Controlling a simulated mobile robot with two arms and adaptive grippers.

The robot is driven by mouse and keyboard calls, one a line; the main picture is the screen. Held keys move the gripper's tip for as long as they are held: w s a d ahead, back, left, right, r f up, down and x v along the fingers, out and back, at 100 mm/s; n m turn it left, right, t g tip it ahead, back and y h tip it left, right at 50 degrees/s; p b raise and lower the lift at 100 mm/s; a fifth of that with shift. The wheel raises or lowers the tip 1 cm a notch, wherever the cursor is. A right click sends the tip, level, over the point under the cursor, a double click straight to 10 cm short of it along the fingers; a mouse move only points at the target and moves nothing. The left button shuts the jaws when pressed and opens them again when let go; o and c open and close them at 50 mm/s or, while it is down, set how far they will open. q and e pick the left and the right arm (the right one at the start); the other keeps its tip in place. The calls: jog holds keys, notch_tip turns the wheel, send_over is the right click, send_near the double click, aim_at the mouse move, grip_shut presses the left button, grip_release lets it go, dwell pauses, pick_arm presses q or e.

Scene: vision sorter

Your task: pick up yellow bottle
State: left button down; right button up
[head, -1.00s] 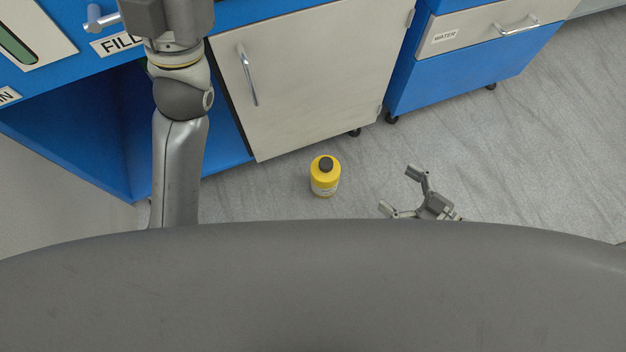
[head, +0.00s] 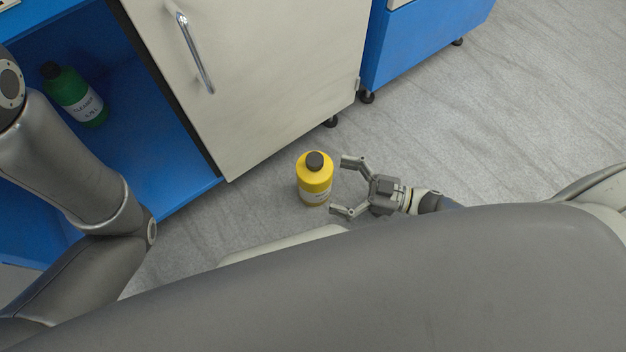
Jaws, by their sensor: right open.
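The yellow bottle (head: 313,181) with a black cap and a pale label stands upright on the grey floor, in the middle of the head view. My right gripper (head: 344,187) is just to the right of it, with its two fingers open and pointing left toward the bottle. The fingertips are close to the bottle's right side, and nothing is between them. My left arm shows at the left edge, but its gripper is out of view.
A blue cabinet (head: 150,200) with a closed pale door (head: 255,85) stands behind the bottle. A green bottle (head: 75,95) is inside its open left compartment. A blue drawer unit (head: 420,40) is at the top right. The floor to the right is clear.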

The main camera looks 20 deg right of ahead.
aim_at(314, 175)
jog(key=b+x, duration=0.1)
jog(key=x, duration=0.1)
jog(key=b+x, duration=0.2)
jog(key=x, duration=0.1)
jog(key=shift+w+d+f+b, duration=0.1)
jog(key=shift+w+f+b, duration=0.05)
jog(key=shift+w+b, duration=0.2)
jog(key=shift+w+a, duration=0.3)
jog(key=shift+a, duration=0.15)
jog(key=shift+r, duration=0.2)
jog(key=shift+c, duration=0.4)
jog(key=c, duration=1.7)
jog(key=shift+r, duration=0.1)
